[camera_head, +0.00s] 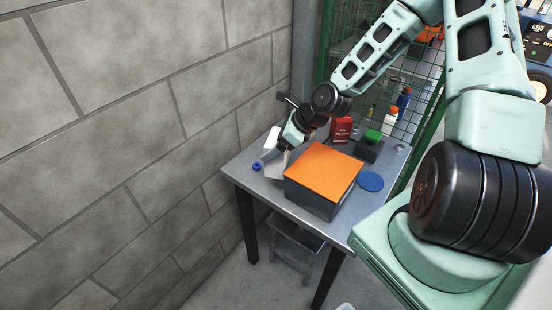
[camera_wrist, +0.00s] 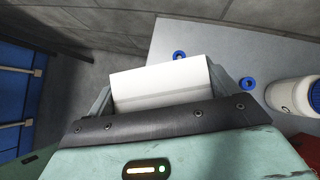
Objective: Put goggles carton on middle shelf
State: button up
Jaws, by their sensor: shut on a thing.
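My gripper (camera_wrist: 162,88) is shut on a plain white carton (camera_wrist: 160,84), which sits between the two fingers in the wrist view. I take it to be the goggles carton; no label shows. In the head view my gripper (camera_head: 284,154) is low over the far left end of a grey table, left of an orange-topped box. The carton is mostly hidden there. I cannot tell whether it touches the table. No middle shelf can be made out clearly; blue framing (camera_wrist: 18,95) with pale rails shows at the left of the wrist view.
The orange-topped box (camera_head: 323,172) fills much of the table (camera_head: 240,173). A blue disc (camera_head: 370,181), a red container (camera_head: 341,130) and a green-topped dark block (camera_head: 370,145) stand around it. A white bottle (camera_wrist: 295,94) and blue rings (camera_wrist: 248,84) are near my gripper. A block wall is left.

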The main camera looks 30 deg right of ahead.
jog(key=shift+f, duration=3.05)
jog(key=shift+f, duration=0.15)
jog(key=o, duration=1)
